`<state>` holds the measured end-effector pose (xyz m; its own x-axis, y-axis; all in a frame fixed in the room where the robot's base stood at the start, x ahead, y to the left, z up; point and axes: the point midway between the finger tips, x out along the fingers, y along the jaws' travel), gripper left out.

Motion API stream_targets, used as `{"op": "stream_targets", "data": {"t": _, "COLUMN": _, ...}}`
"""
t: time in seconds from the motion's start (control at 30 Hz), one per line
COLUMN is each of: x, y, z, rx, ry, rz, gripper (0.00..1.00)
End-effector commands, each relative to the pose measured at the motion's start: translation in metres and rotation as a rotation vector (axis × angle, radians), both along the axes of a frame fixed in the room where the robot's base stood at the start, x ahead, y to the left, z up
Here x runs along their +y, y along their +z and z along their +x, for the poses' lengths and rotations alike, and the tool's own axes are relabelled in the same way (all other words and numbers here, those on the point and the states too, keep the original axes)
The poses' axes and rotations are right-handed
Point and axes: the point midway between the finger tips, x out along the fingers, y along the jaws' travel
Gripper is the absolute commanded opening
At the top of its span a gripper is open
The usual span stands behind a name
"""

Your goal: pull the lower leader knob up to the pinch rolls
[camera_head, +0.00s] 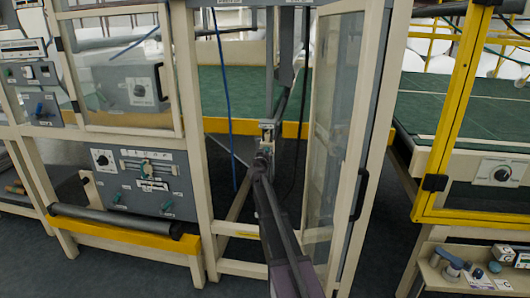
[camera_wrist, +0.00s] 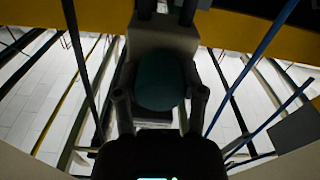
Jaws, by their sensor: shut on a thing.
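My gripper (camera_head: 264,150) reaches through the open doorway of the machine frame, at the end of my dark arm. In the wrist view, its two fingers stand on either side of a round teal knob (camera_wrist: 160,84), which I take as the lower leader knob. The gripper is shut on it. The knob sits in front of a pale block. In the head view, the knob is too small and covered to make out, just below a pale bracket on a grey upright. I cannot clearly pick out the pinch rolls.
A glazed door (camera_head: 332,130) stands open just right of my arm. A cream post (camera_head: 194,150) is on the left. A blue hose (camera_head: 224,95) and a black cable hang in the opening. A yellow beam (camera_head: 225,126) crosses behind. A yellow guard frame (camera_head: 452,115) stands farther right.

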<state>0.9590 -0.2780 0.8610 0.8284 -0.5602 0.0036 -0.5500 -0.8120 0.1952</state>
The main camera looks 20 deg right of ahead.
Motion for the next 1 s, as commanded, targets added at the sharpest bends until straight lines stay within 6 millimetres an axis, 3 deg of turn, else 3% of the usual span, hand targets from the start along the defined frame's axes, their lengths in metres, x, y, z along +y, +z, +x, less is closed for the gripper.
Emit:
{"op": "stream_targets", "data": {"t": 0.03, "x": -0.003, "y": 0.012, "z": 0.006, "rx": 0.001, "ry": 0.0, "rz": -0.001, "gripper": 0.0}}
{"op": "stream_targets", "data": {"t": 0.23, "x": -0.003, "y": 0.025, "z": 0.006, "rx": 0.0, "ry": 0.0, "rz": 0.0, "gripper": 0.0}}
{"op": "stream_targets", "data": {"t": 0.77, "x": -0.004, "y": 0.03, "z": 0.008, "rx": 0.001, "ry": 0.0, "rz": -0.005, "gripper": 0.0}}
{"op": "stream_targets", "data": {"t": 0.8, "x": -0.004, "y": 0.03, "z": 0.009, "rx": 0.001, "ry": 0.0, "rz": -0.005, "gripper": 0.59}}
{"op": "stream_targets", "data": {"t": 0.9, "x": -0.004, "y": 0.03, "z": 0.008, "rx": 0.001, "ry": 0.0, "rz": -0.005, "gripper": 0.87}}
{"op": "stream_targets", "data": {"t": 1.0, "x": -0.003, "y": 0.03, "z": 0.007, "rx": 0.001, "ry": 0.0, "rz": -0.004, "gripper": 0.87}}
